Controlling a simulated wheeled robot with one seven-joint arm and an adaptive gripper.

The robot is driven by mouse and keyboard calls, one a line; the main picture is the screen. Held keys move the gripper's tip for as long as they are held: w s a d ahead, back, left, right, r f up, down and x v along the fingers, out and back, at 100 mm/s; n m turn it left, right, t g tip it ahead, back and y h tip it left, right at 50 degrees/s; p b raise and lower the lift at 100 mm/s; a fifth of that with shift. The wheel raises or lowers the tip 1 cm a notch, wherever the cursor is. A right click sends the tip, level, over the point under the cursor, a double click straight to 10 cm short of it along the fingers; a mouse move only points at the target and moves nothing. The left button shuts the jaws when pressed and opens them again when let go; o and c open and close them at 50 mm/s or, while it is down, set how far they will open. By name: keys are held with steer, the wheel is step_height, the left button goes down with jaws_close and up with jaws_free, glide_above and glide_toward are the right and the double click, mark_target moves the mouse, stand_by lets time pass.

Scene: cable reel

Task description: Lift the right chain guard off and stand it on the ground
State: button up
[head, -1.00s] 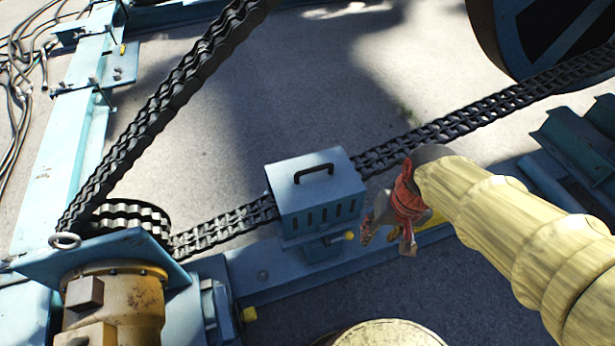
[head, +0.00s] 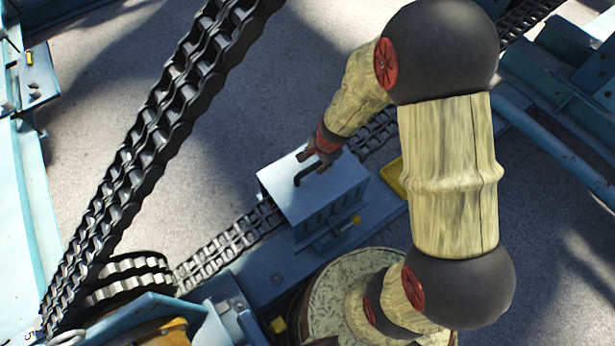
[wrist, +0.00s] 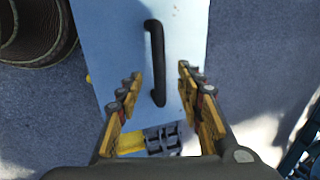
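The chain guard (head: 330,190) is a light-blue box with slots in its side and a black handle (head: 309,172) on top. It sits upright over the chain on the blue beam. My gripper (head: 320,152) is above the guard's top, near the far end of the handle. In the wrist view the guard's top (wrist: 188,35) lies below, and the handle (wrist: 155,62) runs lengthwise in the gap between the fingers. My gripper (wrist: 160,80) is open, with a finger on each side of the handle and clear space between. I cannot tell the exact height of the fingertips above the top.
A heavy black chain (head: 160,130) slants up at the left, and another run (head: 232,243) passes under the guard. A yellow part (head: 392,178) lies on the beam to the guard's right. Open grey ground (head: 300,75) lies behind the guard.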

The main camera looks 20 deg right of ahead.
mark_target(314, 167)
steer(key=b+x, duration=0.1)
steer(key=x, duration=0.1)
steer(key=shift+w+f, duration=0.1)
steer(key=shift+f, duration=0.2)
steer(key=b+x, duration=0.2)
steer(key=x, duration=0.1)
steer(key=d+b+x, duration=0.1)
steer(key=shift+a+f, duration=0.1)
steer(key=shift+f, duration=0.2)
steer(key=shift+w+f+b, duration=0.2)
steer(key=shift+f+b, duration=0.15)
steer(key=shift+b, duration=0.1)
steer(key=shift+r, duration=0.1)
steer(key=shift+c, duration=0.7)
steer(key=c, duration=0.7)
jaws_close()
